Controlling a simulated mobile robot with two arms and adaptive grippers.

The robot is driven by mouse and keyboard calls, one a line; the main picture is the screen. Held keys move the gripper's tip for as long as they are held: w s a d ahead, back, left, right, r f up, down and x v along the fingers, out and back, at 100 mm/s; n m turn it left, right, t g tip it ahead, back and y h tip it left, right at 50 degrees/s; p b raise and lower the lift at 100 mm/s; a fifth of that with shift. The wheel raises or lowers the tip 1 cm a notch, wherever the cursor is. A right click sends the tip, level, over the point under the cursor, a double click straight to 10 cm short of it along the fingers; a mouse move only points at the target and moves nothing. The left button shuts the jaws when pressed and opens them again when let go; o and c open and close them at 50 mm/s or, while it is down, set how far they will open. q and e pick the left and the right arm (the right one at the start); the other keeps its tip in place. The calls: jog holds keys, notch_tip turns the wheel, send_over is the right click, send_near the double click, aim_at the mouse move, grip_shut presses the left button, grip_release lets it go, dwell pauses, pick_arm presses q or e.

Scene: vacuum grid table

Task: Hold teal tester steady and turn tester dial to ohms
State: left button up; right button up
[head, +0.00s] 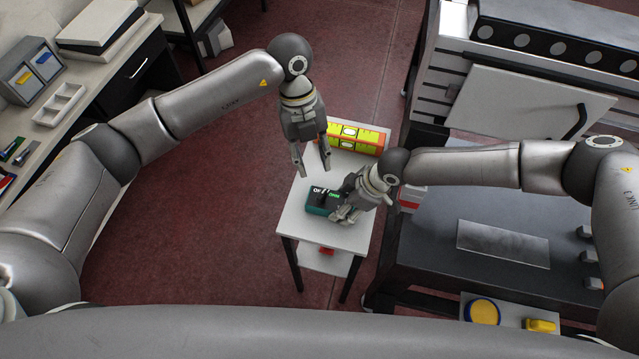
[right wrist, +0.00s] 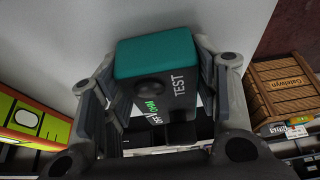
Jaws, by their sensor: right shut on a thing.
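The teal tester (head: 316,208) sits on the small white table (head: 320,229). Its dark face carries the words OFF, OHM in green and TEST, and a dark round dial (right wrist: 149,88) shows in the right wrist view. Where the dial points is too small to tell. My right gripper (head: 345,210) is shut on the tester, with a finger on either side of its body (right wrist: 160,55). My left gripper (head: 312,166) is open and empty above the table, behind the tester, fingers pointing down, apart from the dial.
A yellow and orange spirit level (head: 362,138) lies at the table's back edge, close to my left gripper. A dark grey machine bed (head: 440,225) stands to the right. A workbench (head: 30,125) with trays is at left. Red floor lies between.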

aim_at(322, 194)
pick_arm(q)
jog(key=f+m, duration=0.3)
jog(key=s+d+f+m+t+y, duration=0.1)
jog(key=f+m, duration=0.2)
jog(key=f, duration=0.1)
jog(key=s+d+f+m+t, duration=0.1)
jog(key=f+m, duration=0.2)
jog(key=f, duration=0.1)
jog(key=shift+d+f+y, duration=0.1)
jog(key=shift+y, duration=0.3)
jog(key=shift+c, duration=0.3)
grip_shut()
